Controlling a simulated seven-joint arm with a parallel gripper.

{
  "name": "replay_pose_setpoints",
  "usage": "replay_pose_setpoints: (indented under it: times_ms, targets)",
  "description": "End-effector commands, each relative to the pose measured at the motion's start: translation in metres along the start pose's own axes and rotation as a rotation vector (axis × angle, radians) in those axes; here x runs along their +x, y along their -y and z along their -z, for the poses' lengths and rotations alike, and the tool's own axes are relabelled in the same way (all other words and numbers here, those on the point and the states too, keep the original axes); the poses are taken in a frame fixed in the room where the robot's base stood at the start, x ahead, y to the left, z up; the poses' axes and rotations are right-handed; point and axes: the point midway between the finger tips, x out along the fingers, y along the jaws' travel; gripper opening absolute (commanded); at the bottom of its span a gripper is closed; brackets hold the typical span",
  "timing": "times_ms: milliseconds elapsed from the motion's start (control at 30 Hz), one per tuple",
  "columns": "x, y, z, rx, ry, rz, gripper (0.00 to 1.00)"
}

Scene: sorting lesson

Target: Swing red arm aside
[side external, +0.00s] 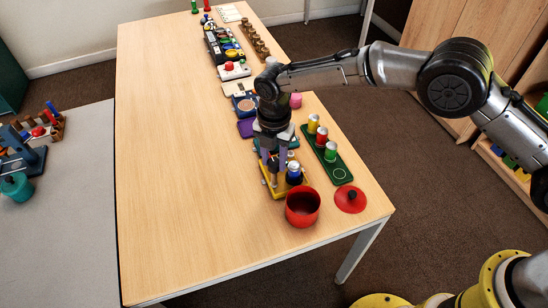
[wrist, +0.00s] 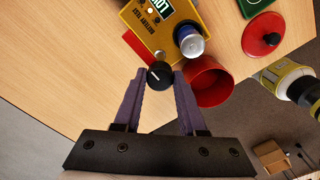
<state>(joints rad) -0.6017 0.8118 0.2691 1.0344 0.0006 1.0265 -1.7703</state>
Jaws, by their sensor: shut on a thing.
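The yellow battery tester (wrist: 150,15) lies on the table under my gripper (wrist: 160,82); it also shows in the side view (side external: 268,190). A red strip, seemingly the red arm (wrist: 138,46), runs along the tester's edge, partly hidden near the knob. A black knob (wrist: 160,73) with a white mark sits by the strip's near end, between my purple fingertips. My gripper is shut on this knob. Whether knob and strip are joined is unclear. A blue and silver battery (wrist: 189,40) stands at the tester's right side in the wrist view.
A red pot (side external: 302,207) stands close to the tester, with its red lid (side external: 350,199) beside it. A green tray (side external: 338,172) with several coloured cans lies to the right. More items line the table's far right side. The table's left half (side external: 170,180) is clear.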

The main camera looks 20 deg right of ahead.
Motion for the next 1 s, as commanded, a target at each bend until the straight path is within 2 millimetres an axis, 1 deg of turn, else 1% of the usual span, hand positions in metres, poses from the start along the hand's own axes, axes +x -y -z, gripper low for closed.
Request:
replay_pose_setpoints:
  times_ms: [200,233,367,400,667,767,867,967,1000]
  targets:
    - [-0.002,-0.001,0.0,-0.002,0.001,-0.002,0.0]
    - [-0.002,-0.001,0.0,-0.002,0.001,-0.002,0.44]
    - [-0.001,-0.001,0.0,-0.001,0.001,-0.002,0.67]
    - [-0.001,0.0,0.0,-0.001,0.001,-0.001,0.71]
    - [-0.001,0.0,0.0,0.0,0.001,0.0,0.71]
    - [-0.005,-0.001,0.0,0.0,0.001,-0.002,0.71]
    - [-0.016,-0.001,0.0,0.0,0.001,-0.004,0.71]
    - [-0.034,-0.001,0.0,0.0,0.001,-0.004,0.71]
    - [-0.043,-0.001,0.0,0.0,0.002,-0.005,0.71]
